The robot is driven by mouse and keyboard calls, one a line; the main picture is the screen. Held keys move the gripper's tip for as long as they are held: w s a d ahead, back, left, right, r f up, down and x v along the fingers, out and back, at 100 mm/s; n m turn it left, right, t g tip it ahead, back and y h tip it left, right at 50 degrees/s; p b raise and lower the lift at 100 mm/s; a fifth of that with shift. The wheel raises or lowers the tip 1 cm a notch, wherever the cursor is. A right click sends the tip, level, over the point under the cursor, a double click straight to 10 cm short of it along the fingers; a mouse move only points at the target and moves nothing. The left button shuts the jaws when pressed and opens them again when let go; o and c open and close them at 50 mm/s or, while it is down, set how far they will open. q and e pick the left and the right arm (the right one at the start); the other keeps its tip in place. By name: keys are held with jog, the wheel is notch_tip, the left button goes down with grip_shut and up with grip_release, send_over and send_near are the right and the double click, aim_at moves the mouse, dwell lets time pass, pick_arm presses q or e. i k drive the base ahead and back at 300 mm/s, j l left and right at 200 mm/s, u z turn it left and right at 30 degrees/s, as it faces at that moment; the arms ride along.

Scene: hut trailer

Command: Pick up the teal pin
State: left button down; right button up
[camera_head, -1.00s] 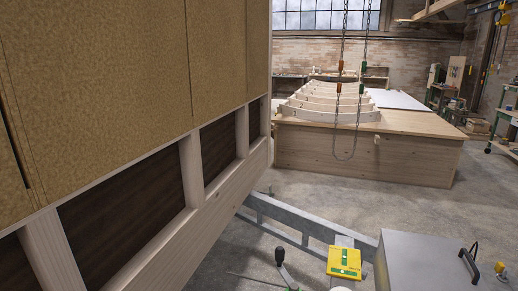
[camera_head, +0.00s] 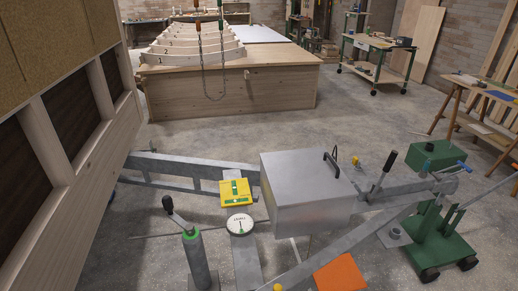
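I cannot pick out a teal pin for certain. A small blue piece (camera_head: 460,167) shows at the right, near the end of the grey trailer drawbar, but it is too small to tell what it is. The grey drawbar beams (camera_head: 195,170) run from under the hut on the left towards the right. Neither of my grippers is in view.
A grey metal box (camera_head: 305,190) sits on the drawbar. Nearby are a yellow level (camera_head: 235,193), a white dial (camera_head: 239,224), a crank post (camera_head: 196,255), an orange piece (camera_head: 340,273) and a green wheeled stand (camera_head: 440,245). Open floor lies behind.

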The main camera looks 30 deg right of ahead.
aim_at(425, 167)
jog(key=z, duration=0.95)
